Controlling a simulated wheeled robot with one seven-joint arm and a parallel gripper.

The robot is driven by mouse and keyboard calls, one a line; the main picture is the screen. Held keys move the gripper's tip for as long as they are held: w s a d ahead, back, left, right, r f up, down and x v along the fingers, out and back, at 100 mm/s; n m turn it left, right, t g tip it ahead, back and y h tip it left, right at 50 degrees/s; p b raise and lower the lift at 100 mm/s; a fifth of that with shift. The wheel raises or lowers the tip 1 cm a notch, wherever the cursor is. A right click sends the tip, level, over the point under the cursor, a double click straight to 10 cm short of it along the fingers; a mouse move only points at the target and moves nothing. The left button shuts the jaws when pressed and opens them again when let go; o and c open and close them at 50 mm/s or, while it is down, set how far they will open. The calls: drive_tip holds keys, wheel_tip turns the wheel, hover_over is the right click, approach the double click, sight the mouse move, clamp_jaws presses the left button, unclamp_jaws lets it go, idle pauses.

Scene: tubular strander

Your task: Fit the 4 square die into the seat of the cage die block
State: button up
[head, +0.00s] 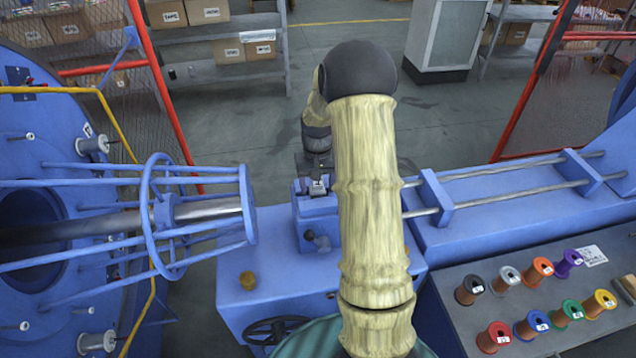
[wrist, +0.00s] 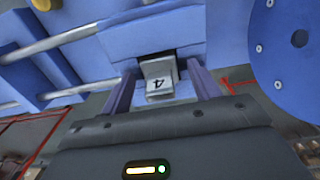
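The 4 square die (wrist: 158,80) is a small grey block with a white face marked 4, upside down in the wrist view. It lies at a dark opening in the blue cage die block (wrist: 150,35); I cannot tell how deep it sits. My gripper (wrist: 163,71) has its two blue-violet fingers spread on either side of the die, with a visible gap on each side, so it looks open. In the head view the die (head: 318,187) shows as a small light patch at the block (head: 317,210), below my dark gripper (head: 315,160). My arm hides part of this area.
A blue cage with rods (head: 160,215) stands left of the block. Guide rods (head: 490,170) run to the right. A dark table (head: 465,335) with several coloured spools is at lower right.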

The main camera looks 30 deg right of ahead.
wheel_tip(320, 180, up, 12)
drive_tip(key=b, duration=0.1)
drive_tip(key=shift+r+b, duration=0.15)
drive_tip(key=shift+b, duration=0.15)
idle(0.7)
drive_tip(key=s+a+f+n+t, duration=0.1)
drive_tip(key=s+a+f, duration=0.1)
drive_tip(key=s+a, duration=0.5)
drive_tip(key=s+a+f+n+t, duration=0.1)
drive_tip(key=s+a+f+n, duration=0.1)
drive_tip(key=s+a, duration=0.6)
drive_tip(key=s, duration=0.3)
drive_tip(key=shift+s+t, duration=0.3)
drive_tip(key=shift+s, duration=0.05)
drive_tip(key=shift+a+f, duration=0.1)
